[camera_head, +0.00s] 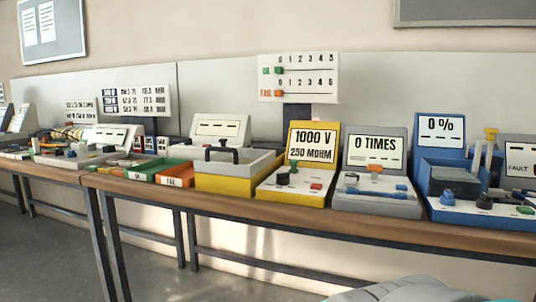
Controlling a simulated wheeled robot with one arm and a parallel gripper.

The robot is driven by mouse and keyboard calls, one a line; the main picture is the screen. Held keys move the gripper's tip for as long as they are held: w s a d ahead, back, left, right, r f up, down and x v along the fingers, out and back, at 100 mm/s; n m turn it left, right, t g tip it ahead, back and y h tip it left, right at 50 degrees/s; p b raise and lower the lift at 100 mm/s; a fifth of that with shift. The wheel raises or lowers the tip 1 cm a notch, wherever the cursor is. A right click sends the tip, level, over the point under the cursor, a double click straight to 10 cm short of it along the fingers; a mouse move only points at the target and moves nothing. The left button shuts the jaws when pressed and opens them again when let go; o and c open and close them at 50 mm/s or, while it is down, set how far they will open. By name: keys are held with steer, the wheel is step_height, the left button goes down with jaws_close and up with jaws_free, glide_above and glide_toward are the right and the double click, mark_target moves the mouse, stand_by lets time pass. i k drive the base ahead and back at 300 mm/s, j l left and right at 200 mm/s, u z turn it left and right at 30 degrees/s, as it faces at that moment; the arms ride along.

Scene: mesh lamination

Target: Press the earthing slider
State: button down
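No part in view is legibly marked as the earthing slider, so I cannot tell which one it is. A yellow tester (293,190) reads "1000 V 250 MOHM" and has a dark knob (282,182) and a red button (316,186). A grey device (382,207) to its right reads "0 TIMES" and has a blue bar (374,191) and an orange part (374,169). A blue device (436,208) reads "0 %" and has dark and green knobs. My gripper is not in view.
A long wooden bench (260,210) carries the devices in a row. A yellow-and-grey box (225,177) and orange tray (176,177) stand left of the tester. A white board (298,78) with green and orange sliders stands behind. The floor in front is clear.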

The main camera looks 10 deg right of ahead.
mark_target(293, 169)
steer(key=i+j+z, duration=0.15)
steer(key=z, duration=0.3)
steer(key=i+j+z, duration=0.2)
steer(key=z, duration=0.3)
steer(key=j+z, duration=0.45)
steer(key=i+j, duration=0.1)
steer(key=j, duration=0.35)
steer(key=i+j+z, duration=0.15)
steer(key=j, duration=0.3)
steer(key=i+j, duration=0.1)
steer(key=j, duration=0.35)
steer(key=j+z, duration=0.15)
steer(key=j, duration=0.3)
steer(key=i, duration=0.05)
